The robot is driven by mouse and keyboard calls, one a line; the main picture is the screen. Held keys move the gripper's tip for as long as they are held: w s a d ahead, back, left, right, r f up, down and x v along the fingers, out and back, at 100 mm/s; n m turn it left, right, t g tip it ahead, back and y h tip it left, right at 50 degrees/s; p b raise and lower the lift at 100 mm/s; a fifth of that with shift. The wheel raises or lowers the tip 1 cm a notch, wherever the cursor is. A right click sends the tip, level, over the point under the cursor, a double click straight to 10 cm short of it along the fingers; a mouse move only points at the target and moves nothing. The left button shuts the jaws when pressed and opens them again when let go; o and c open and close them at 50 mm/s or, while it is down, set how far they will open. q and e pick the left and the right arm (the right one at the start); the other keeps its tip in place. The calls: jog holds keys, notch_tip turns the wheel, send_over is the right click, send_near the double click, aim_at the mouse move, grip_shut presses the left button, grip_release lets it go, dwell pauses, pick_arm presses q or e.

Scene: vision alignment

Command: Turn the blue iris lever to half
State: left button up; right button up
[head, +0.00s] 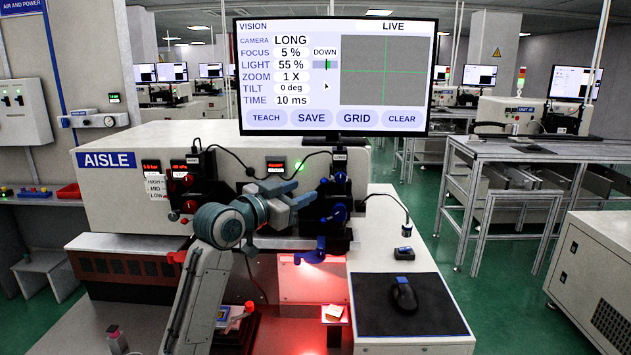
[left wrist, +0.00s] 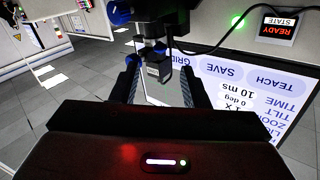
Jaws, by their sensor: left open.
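The right-hand camera unit (head: 325,215) is black with blue parts. It carries a blue knob (head: 340,213) at its side and a blue lever-like piece (head: 312,252) at its lower front; I cannot tell for sure which blue part is the iris lever. My left gripper (head: 298,194) is open, its fingers pointing right at the unit's left side. In the left wrist view, which is upside down, a small dark block (left wrist: 158,68) shows between the open fingers, apparently not gripped. A blue part (left wrist: 120,12) shows beyond them. My right gripper is not in view.
The monitor (head: 335,75) reads camera LONG, focus 5 %, light 55 %, zoom 1 X. A second camera unit (head: 200,180) with red knobs stands at left, behind my arm. A mouse (head: 403,296) lies on a dark pad (head: 378,318). A cable hangs right of the blue unit.

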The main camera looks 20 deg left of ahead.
aim_at(321, 183)
pick_arm(q)
jog(key=p+x, duration=0.1)
jog(key=x, duration=0.5)
jog(key=shift+w+d+r+p, duration=0.1)
jog(key=shift+w+p, duration=0.1)
jog(key=shift+p, duration=0.15)
jog(key=shift+w+d, duration=0.25)
jog(key=shift+w, duration=0.35)
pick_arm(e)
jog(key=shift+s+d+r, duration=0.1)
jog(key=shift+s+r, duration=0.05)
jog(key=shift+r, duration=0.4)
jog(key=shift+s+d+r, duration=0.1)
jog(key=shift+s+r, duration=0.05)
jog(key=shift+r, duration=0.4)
pick_arm(q)
grip_shut()
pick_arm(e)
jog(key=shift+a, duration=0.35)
